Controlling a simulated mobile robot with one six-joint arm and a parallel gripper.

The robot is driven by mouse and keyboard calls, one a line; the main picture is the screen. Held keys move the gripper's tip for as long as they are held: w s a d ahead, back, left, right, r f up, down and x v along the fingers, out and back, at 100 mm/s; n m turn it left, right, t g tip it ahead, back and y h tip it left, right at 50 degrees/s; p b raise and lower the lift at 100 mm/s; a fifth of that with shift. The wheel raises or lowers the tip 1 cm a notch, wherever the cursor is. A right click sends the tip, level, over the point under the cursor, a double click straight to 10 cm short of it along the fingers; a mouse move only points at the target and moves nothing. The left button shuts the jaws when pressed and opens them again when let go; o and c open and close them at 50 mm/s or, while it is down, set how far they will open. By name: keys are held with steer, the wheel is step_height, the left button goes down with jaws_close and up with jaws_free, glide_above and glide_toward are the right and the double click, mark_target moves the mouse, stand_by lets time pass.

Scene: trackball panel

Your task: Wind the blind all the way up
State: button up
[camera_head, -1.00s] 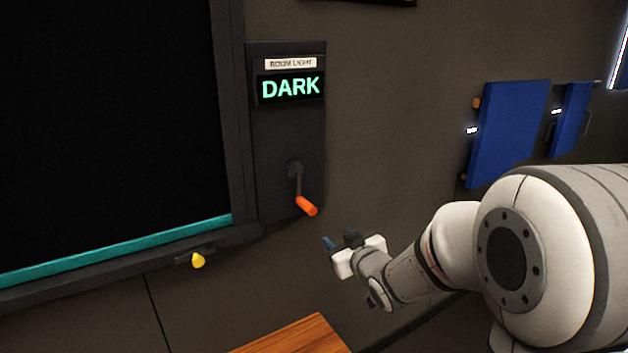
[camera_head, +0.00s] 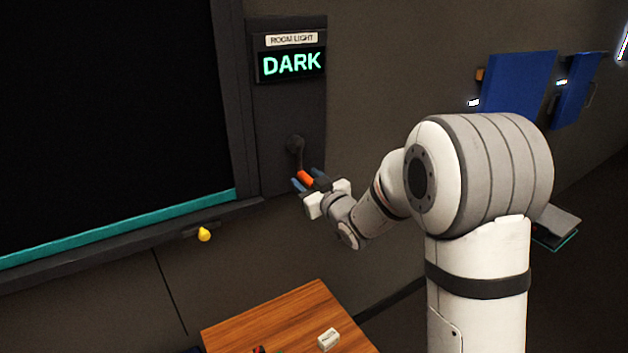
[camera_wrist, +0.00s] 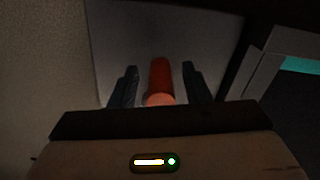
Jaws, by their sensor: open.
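The blind (camera_head: 110,110) is a black sheet filling the window at the left, with a teal bar (camera_head: 120,229) along its bottom edge, low near the sill. The crank (camera_head: 295,147) is on a dark panel to its right and hangs downward, with an orange handle (camera_head: 305,178). A display (camera_head: 291,64) above it reads DARK under a ROOM LIGHT label. My gripper (camera_head: 308,181) is open at the handle. In the wrist view the orange handle (camera_wrist: 160,80) stands between the two fingers, with a gap on each side.
A yellow knob (camera_head: 204,234) sits below the sill. A wooden table (camera_head: 270,322) with a small white block (camera_head: 328,338) is below my gripper. Blue panels (camera_head: 520,82) are on the wall at the right.

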jaws_close()
stand_by(0.4)
